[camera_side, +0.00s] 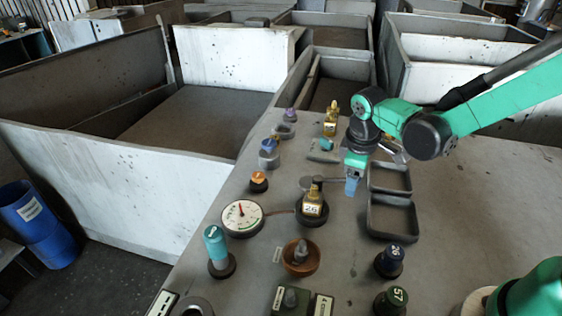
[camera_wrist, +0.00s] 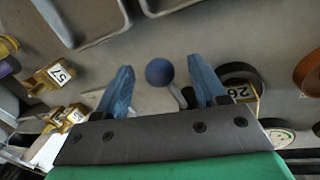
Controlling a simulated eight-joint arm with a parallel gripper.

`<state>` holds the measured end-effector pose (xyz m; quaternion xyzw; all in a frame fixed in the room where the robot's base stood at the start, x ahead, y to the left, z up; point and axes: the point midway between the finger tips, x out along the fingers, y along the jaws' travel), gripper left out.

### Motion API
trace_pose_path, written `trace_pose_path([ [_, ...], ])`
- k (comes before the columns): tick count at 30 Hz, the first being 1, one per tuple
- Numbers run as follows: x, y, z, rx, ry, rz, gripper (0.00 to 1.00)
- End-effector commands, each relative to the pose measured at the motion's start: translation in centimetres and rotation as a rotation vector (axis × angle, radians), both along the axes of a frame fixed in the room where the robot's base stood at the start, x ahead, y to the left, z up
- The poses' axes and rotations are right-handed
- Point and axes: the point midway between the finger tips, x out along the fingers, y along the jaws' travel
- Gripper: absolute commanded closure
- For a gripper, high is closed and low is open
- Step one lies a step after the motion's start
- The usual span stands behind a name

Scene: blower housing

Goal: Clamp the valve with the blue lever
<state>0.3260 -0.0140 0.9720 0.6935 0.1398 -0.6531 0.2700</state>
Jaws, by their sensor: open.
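A round blue knob (camera_wrist: 159,72) on a grey stem, seemingly the lever of the valve, shows in the wrist view. The knob lies between my two blue fingers as seen from above, with space on both sides. My gripper (camera_wrist: 161,66) is open and holds nothing. In the side view my gripper (camera_side: 352,187) points down at the panel just left of the black trays. A grey disc with a lever (camera_side: 312,183), seemingly the valve, sits left of the fingers there. The knob is hidden in that view, and I cannot tell its height relative to the fingertips.
A brass part tagged 26 (camera_side: 312,204) stands close by, in front of the fingers. Two black trays (camera_side: 391,216) lie to the right. A dial gauge (camera_side: 242,217), a copper bowl (camera_side: 300,260) and several knobs crowd the panel. The panel is clearer at the right.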

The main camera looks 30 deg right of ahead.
Motion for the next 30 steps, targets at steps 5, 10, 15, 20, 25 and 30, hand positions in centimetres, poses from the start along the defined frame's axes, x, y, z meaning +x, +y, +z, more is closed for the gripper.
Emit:
trace_pose_path([
  [5, 0.01, -0.02, -0.08, 0.0, 0.0, -0.001, 0.36],
  [10, 0.01, -0.02, -0.06, 0.0, 0.0, -0.001, 0.67],
  [15, 0.01, -0.02, -0.05, 0.0, 0.0, -0.001, 1.0],
  [20, 0.01, -0.01, -0.04, 0.0, 0.0, -0.001, 1.0],
  [25, 0.01, -0.01, -0.04, 0.0, 0.0, -0.001, 1.0],
  [30, 0.01, -0.01, -0.03, 0.0, 0.0, -0.001, 1.0],
])
